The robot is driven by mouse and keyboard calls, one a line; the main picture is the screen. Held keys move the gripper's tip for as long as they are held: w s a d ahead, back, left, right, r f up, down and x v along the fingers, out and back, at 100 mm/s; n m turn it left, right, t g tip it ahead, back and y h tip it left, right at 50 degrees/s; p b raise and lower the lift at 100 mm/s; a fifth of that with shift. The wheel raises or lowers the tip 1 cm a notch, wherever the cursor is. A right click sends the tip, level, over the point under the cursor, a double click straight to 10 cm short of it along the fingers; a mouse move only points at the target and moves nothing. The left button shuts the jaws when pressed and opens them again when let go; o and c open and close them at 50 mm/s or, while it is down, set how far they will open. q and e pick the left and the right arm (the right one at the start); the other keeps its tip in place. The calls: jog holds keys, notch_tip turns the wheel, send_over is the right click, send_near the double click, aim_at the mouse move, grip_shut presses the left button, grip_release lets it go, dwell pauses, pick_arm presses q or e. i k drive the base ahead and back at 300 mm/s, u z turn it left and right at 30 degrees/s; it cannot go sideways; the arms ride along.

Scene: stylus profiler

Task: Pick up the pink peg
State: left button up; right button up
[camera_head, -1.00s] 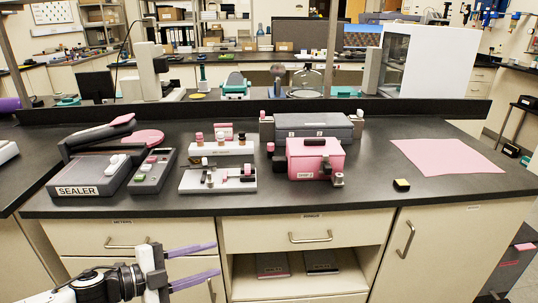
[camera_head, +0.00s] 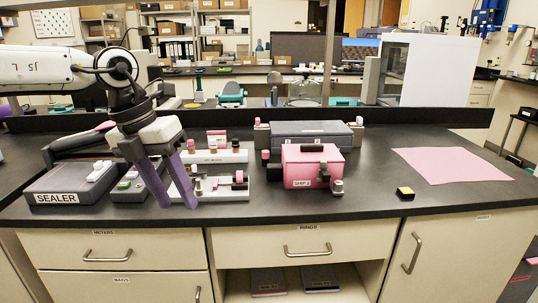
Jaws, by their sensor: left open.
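My left gripper (camera_head: 178,205) comes in from the upper left and points down, its two purple fingers apart and empty. Its fingertips show in front of the left part of the front white tray (camera_head: 222,193), which holds small pegs and dark blocks; I cannot tell their height above it. A small peg with a pinkish top (camera_head: 239,177) stands at the right of this tray. Behind it, a white rack (camera_head: 222,156) holds a pink-topped peg (camera_head: 208,144) and others. I cannot tell which one is the pink peg. The fingers hide part of the tray. My right gripper is not in view.
A grey sealer (camera_head: 70,184) lies left of the gripper. A pink box (camera_head: 312,168) and a larger grey case (camera_head: 320,131) stand right of the tray. A small yellow-topped black block (camera_head: 405,193) and a flat pink sheet (camera_head: 450,165) lie farther right, with bare bench around them.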

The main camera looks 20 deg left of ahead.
aim_at(265, 154)
jog(key=i, duration=1.35)
